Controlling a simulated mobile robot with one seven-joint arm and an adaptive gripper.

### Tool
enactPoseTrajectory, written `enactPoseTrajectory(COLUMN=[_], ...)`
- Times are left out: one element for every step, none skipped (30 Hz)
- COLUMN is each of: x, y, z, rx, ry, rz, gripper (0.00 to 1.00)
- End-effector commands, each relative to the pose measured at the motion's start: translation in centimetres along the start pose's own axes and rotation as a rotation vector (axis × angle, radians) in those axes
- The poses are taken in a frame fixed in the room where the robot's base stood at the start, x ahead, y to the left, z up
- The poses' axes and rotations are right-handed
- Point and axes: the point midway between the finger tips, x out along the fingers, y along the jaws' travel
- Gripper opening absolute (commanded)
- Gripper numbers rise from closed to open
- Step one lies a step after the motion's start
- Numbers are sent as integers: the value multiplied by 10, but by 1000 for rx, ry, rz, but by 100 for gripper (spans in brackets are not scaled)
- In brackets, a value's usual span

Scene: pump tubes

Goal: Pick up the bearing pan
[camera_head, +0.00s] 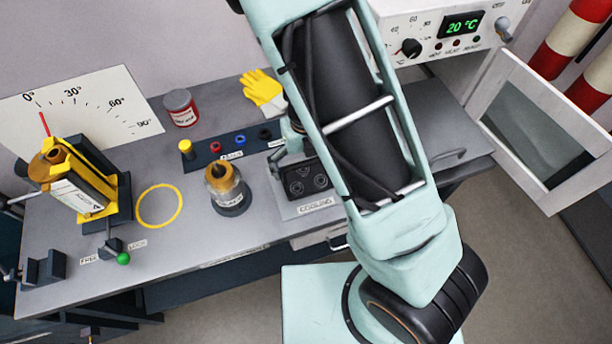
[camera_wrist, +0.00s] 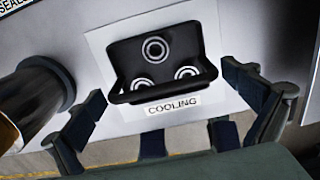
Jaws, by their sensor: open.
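The bearing pan is a small black tray (camera_head: 303,173) on a light plate marked COOLING (camera_head: 318,206). The wrist view shows the pan (camera_wrist: 128,58) near the middle, with three ringed bearings in it, above the COOLING label (camera_wrist: 172,105). My gripper (camera_wrist: 162,84) is open and empty, its dark fingers spread to the left and right of the pan's near edge. I cannot tell how high they are above the pan. In the head view my gripper (camera_head: 288,150) shows only in part behind my forearm, close to the pan's far left side.
A glass jar with a brown top (camera_head: 228,188) stands just left of the pan; its dark base (camera_wrist: 45,80) is near my left finger. A button panel (camera_head: 225,146) lies behind. A red can (camera_head: 181,108) and yellow glove (camera_head: 263,90) are farther back. An open white door (camera_head: 545,130) is right.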

Motion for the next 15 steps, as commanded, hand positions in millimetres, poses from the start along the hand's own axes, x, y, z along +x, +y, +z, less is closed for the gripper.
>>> enactPoseTrajectory(x=[12, 17, 23, 26, 29, 33, 34, 35, 36, 36, 36, 35, 35, 35, 35], y=[-1, -2, -1, -1, -2, -1, -1, -1, -1, -1, -1, -1, -1, -1, -1], z=[-1, -1, -1, -1, -1, -1, -1, -1, -1, -1, 0, 0, 0, 0, 0], rx=[3, 3, 2, 2, 2, 1, 0, 1, 1, 0, 0, 0, 0, 0, 0], ry=[3, 3, 3, 2, 2, 2, 2, 1, 1, 1, 0, 0, 0, 0, 0], rz=[0, 0, 0, 0, -1, -1, -1, -1, -1, -1, -1, -1, -1, -1, -1], gripper=[100, 100, 100, 100, 100, 100, 100, 100, 100, 100, 100, 100, 100, 100, 99])
